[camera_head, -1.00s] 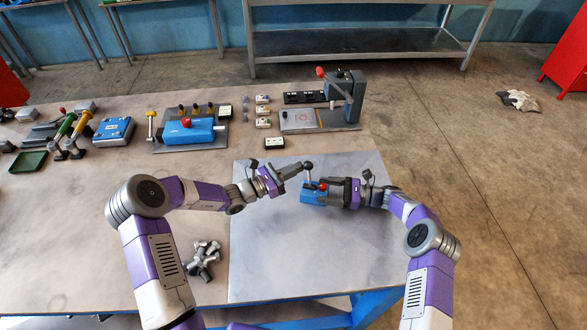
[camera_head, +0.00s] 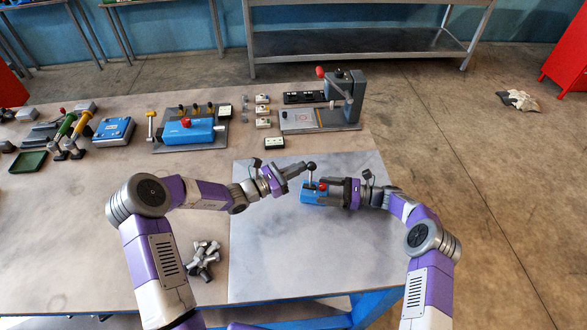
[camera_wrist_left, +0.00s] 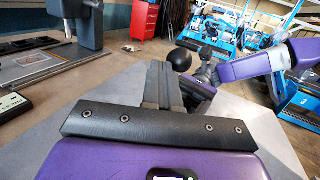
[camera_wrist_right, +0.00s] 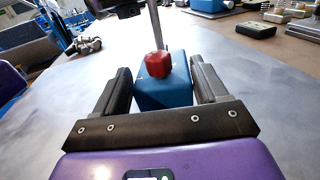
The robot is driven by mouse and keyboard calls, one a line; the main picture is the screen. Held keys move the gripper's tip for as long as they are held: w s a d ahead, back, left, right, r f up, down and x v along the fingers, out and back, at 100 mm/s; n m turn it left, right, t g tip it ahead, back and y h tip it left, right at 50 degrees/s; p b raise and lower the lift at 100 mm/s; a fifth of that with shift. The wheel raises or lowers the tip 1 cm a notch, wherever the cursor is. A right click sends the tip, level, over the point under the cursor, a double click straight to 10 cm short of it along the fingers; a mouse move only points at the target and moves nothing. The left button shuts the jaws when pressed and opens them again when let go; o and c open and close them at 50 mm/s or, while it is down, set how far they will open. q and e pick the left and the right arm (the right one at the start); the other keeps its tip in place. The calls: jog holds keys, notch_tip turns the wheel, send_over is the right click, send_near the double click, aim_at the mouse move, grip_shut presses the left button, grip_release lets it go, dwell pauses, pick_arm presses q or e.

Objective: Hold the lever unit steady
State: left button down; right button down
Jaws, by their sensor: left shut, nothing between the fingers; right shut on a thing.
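The lever unit (camera_head: 313,196) is a small blue box with a red button and an upright metal lever topped by a black ball. It is over the grey mat. My right gripper (camera_head: 333,192) is shut on it from the right; in the right wrist view, the fingers flank the blue box (camera_wrist_right: 165,92), with the red button (camera_wrist_right: 158,65) between them. My left gripper (camera_head: 301,169) is shut and empty, with its tips close to the left of the lever ball (camera_head: 311,166). In the left wrist view, the ball (camera_wrist_left: 181,59) shows just right of the closed fingers (camera_wrist_left: 160,88); contact is unclear.
The grey mat (camera_head: 270,265) is otherwise clear. Grey metal fittings (camera_head: 203,258) lie left of it. Behind stand a blue fixture (camera_head: 187,132), small blocks and a grey press (camera_head: 350,98) with a red-knobbed handle. A green tray (camera_head: 28,162) is far left.

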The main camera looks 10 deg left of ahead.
pick_arm(q)
jog(key=shift+d+r, duration=0.5)
jog(key=shift+d, duration=0.2)
jog(key=shift+d+r, duration=0.5)
jog(key=shift+d, duration=0.2)
dwell(1.4)
jog(key=a+f, duration=0.5)
jog(key=a, duration=0.3)
jog(key=shift+f, duration=0.35)
dwell(0.9)
jog(key=shift+a, duration=0.1)
jog(key=shift+s+a+f, duration=0.1)
jog(key=shift+a+f, duration=0.65)
jog(key=shift+a, duration=0.25)
jog(key=shift+s+a+f, duration=0.1)
jog(key=shift+a+f, duration=0.65)
jog(key=shift+a, duration=0.25)
pick_arm(e)
grip_release()
